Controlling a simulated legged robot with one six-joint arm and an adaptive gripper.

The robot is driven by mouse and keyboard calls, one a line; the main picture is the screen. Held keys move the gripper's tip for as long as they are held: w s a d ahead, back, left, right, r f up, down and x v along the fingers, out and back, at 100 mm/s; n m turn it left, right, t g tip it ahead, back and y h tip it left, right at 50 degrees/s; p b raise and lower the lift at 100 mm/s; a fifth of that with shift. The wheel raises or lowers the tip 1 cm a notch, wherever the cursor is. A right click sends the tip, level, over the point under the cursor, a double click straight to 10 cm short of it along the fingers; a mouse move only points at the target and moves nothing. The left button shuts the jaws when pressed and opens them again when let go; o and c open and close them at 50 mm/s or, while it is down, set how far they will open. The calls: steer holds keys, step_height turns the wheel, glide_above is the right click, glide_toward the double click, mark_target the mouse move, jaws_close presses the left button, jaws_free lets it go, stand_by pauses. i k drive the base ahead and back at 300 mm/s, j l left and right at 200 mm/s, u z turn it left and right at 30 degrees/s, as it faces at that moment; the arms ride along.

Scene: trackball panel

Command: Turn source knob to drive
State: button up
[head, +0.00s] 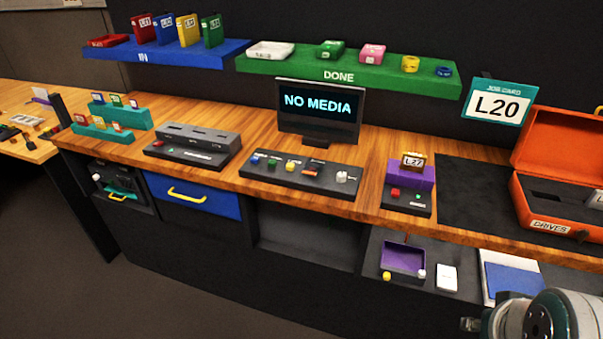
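A black control panel (272,180) lies on the wooden counter below the monitor. It carries small blue, green and yellow controls on its left, an orange-and-dark part in the middle, and a white knob (341,177) at its right end. The labels are too small to read, so I cannot tell for sure which is the source knob or where it points. The monitor (318,125) reads "NO MEDIA". Part of my arm shows at the bottom right, with a dark piece, possibly my gripper (470,324), at its left end. It is far from the panel; its fingers are not clear.
A black dock (192,158) stands left of the panel. A purple block (411,174) with an L27 drive stands right. An open orange case (551,213) marked DRIVES sits far right. Blue (170,54) and green (400,78) shelves hang behind. A card (497,101) reads L20.

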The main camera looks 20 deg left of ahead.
mark_target(341, 176)
steer(key=i+j, duration=0.7)
steer(key=j, duration=0.25)
steer(key=i+j, duration=0.35)
steer(key=j, duration=0.1)
